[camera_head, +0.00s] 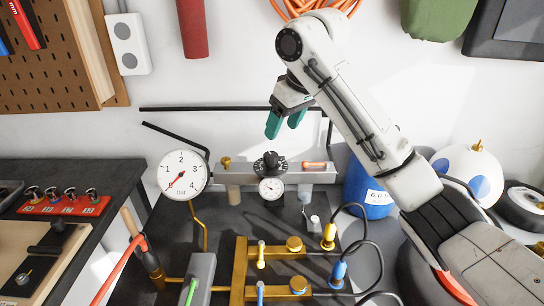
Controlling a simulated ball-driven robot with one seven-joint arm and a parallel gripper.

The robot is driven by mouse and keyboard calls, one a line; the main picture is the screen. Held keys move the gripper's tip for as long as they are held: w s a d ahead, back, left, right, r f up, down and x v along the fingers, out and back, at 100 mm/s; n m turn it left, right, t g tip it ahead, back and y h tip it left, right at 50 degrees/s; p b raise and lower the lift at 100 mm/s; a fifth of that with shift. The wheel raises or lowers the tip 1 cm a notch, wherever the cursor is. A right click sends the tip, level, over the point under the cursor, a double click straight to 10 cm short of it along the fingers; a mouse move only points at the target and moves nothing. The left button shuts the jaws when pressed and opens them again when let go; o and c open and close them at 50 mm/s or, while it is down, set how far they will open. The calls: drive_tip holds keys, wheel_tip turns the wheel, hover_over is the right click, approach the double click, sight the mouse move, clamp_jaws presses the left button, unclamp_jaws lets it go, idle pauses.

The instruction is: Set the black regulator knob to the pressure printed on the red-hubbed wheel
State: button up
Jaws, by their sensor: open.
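The black regulator knob (270,163) sits on top of the grey regulator block (308,174), with pale marks around it. A small round gauge (271,190) is just below it; its reading is too small to tell. A large white bar gauge (183,175) stands to the left, its red needle pointing to the lower left near the low end. My gripper (285,124) is open and empty, its teal fingers above the knob and apart from it. Red wheel parts (457,287) show at the lower right, largely hidden behind my arm; no printed pressure is readable there.
Brass manifold pieces (240,265), yellow and blue connectors and black hoses occupy the bench front. A blue container (369,193) with a partly hidden label stands right of the block. A black wheel (523,207) and white round tank (470,170) are farther right. Black rods run behind.

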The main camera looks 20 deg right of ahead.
sight(271, 154)
drive_tip(key=x, duration=1)
drive_tip(key=shift+s, duration=0.1)
drive_tip(key=shift+p, duration=0.35)
drive_tip(key=c, duration=1.1)
